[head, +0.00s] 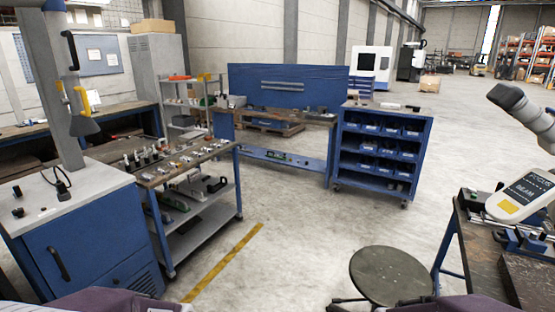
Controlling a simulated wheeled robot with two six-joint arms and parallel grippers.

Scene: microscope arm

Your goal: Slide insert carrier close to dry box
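I cannot pick out an insert carrier or a dry box for certain in the head view. Small metal parts and dark holders stand in rows on the top of a shelf trolley (205,153) at the left. Small items also lie on the workbench at the right edge, too cut off to identify. Neither of my grippers is in view.
A blue cabinet (90,245) stands at the left front, beside the trolley. A blue bin rack (382,150) and a workbench (300,117) stand farther back. A round stool (392,275) and a workbench (475,240) with a white instrument head (522,195) are at right. The middle floor is clear.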

